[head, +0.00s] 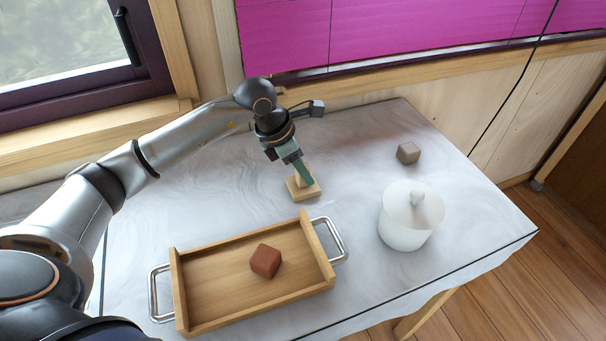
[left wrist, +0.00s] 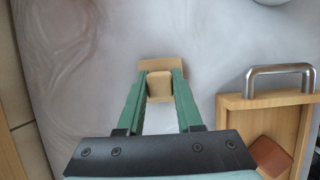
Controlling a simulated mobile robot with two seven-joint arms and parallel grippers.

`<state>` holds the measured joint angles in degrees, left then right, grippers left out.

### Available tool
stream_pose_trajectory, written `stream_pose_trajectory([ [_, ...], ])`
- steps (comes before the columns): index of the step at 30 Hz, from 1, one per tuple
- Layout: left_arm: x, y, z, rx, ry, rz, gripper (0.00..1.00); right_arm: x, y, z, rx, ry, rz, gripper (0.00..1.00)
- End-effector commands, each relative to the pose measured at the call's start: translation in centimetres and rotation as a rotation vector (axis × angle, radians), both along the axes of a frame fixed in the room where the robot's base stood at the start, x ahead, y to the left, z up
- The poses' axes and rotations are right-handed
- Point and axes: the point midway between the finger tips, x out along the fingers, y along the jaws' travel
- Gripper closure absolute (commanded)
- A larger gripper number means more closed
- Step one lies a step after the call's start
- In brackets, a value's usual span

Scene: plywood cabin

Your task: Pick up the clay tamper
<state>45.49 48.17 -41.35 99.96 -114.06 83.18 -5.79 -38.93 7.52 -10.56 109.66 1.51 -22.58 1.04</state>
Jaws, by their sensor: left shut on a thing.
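The clay tamper (head: 304,191) is pale wood, with a flat square base and an upright handle. It stands on the table behind the wooden tray. In the left wrist view the tamper (left wrist: 161,65) lies between the green fingers, with the handle's top facing the camera. My left gripper (head: 305,176) comes down from above and is shut on the handle; in the left wrist view the gripper (left wrist: 161,83) has a finger on each side of it. The fingers hide part of the handle in the head view. I see no clear gap under the base. My right gripper is not in view.
The wooden tray (head: 211,314) with metal handles stands in front, holding a reddish-brown block (head: 265,261). A white lidded pot (head: 405,232) stands to the right. A grey-brown block (head: 408,153) lies at the back right. The marbled table (head: 358,151) is clear around the tamper.

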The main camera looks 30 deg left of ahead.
Motion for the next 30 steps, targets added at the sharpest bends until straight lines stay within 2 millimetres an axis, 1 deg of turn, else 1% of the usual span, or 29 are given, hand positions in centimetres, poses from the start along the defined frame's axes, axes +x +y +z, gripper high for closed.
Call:
stream_pose_trajectory([
  [5,0.1,0.0,1.1,0.0,-0.006,0.001,1.0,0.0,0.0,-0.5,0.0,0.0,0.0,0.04],
  [8,0.2,0.0,2.6,0.0,-0.008,0.001,1.0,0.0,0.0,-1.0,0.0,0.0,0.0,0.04],
  [9,0.0,-0.1,3.4,0.001,-0.009,-0.002,1.0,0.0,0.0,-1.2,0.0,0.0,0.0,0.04],
  [11,-0.8,-1.0,4.6,0.0,-0.008,-0.005,1.0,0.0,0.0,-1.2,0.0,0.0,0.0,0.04],
  [17,-3.5,-3.7,9.1,0.0,-0.009,-0.007,1.0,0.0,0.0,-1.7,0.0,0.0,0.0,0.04],
  [21,-5.9,-6.1,10.4,0.0,-0.007,-0.008,1.0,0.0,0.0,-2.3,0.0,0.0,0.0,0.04],
  [24,-7.4,-7.4,11.3,-0.001,-0.006,-0.006,1.0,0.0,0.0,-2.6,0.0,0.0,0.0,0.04],
  [30,-9.2,-9.3,12.5,0.0,-0.003,-0.004,1.0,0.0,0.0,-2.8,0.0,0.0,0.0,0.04],
])
